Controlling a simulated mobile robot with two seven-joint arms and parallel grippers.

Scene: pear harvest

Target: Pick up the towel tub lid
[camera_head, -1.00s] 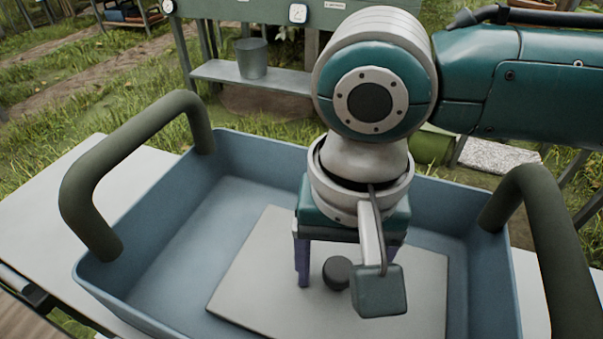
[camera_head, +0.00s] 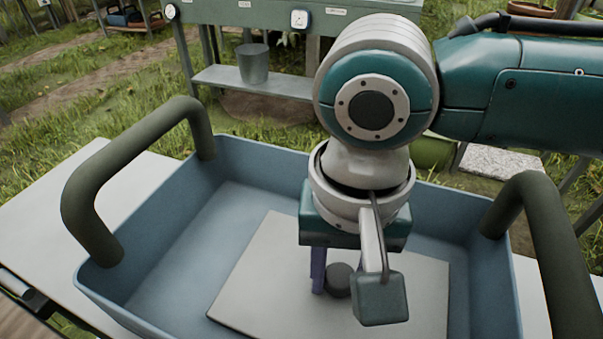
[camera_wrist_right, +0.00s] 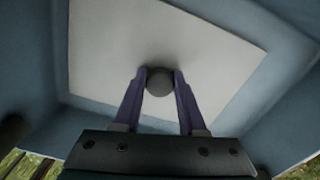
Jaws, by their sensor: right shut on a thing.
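The towel tub lid (camera_head: 262,283) is a flat pale grey square plate with a round dark knob (camera_head: 338,276). It lies inside the blue tub (camera_head: 150,235). My right gripper (camera_head: 335,285) points down over the lid with its purple fingers shut on the knob. The right wrist view shows the two fingertips (camera_wrist_right: 160,77) against opposite sides of the knob (camera_wrist_right: 160,85), with the pale plate (camera_wrist_right: 110,45) around it. My right wrist hides part of the lid in the head view. My left gripper is not in view.
Thick dark green handles arch up at the tub's left (camera_head: 85,215) and right (camera_head: 550,255). The tub stands on a pale table (camera_head: 60,215). Behind it are grass and a bench shelf (camera_head: 225,80) with a metal bucket (camera_head: 252,64).

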